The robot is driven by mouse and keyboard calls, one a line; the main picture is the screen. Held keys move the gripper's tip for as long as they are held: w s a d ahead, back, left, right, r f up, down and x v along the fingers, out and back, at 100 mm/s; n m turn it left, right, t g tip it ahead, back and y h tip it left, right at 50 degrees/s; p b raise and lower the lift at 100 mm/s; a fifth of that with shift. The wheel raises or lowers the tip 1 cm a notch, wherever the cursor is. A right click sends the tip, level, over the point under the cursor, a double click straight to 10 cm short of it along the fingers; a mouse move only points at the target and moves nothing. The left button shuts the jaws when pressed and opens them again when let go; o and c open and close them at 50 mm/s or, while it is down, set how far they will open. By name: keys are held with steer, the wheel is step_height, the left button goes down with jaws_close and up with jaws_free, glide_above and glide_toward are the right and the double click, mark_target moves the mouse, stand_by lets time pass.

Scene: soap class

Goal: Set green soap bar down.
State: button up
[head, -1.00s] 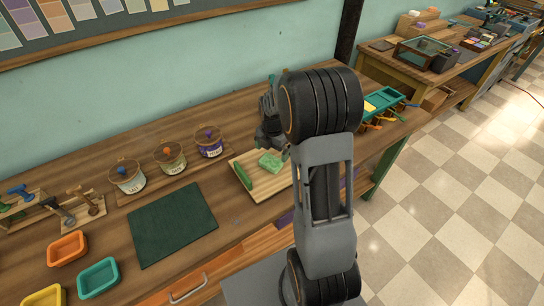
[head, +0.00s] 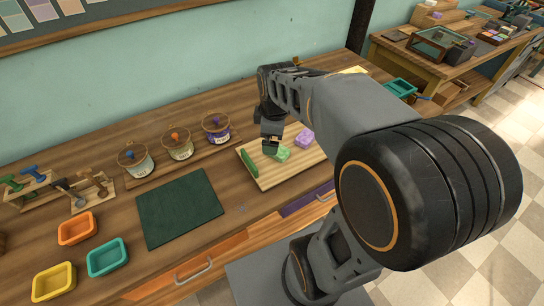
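A light green soap bar (head: 283,153) shows on or just above the wooden board (head: 268,183) on the workbench. A purple soap bar (head: 304,137) lies to its right, and a dark green long piece (head: 249,162) lies along the board's left side. My gripper (head: 270,147) points down over the board, its tips at the upper left edge of the green bar in the picture. The tips are small and dark, so I cannot tell if they are open or shut, or whether they touch the bar.
Three lidded jars (head: 179,147) stand on a wooden strip left of the board. A dark green mat (head: 180,208) lies bare in front of them. Orange (head: 77,229), teal (head: 108,258) and yellow (head: 54,281) trays sit at the left. My arm hides the bench's right part.

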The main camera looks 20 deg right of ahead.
steer(key=s+a+m+t, duration=0.1)
steer(key=s+a+m, duration=0.3)
steer(key=s+m, duration=0.4)
steer(key=shift+s+m+t, duration=0.2)
steer(key=shift+m+t, duration=0.1)
steer(key=shift+m, duration=1.5)
steer(key=shift+r, duration=0.1)
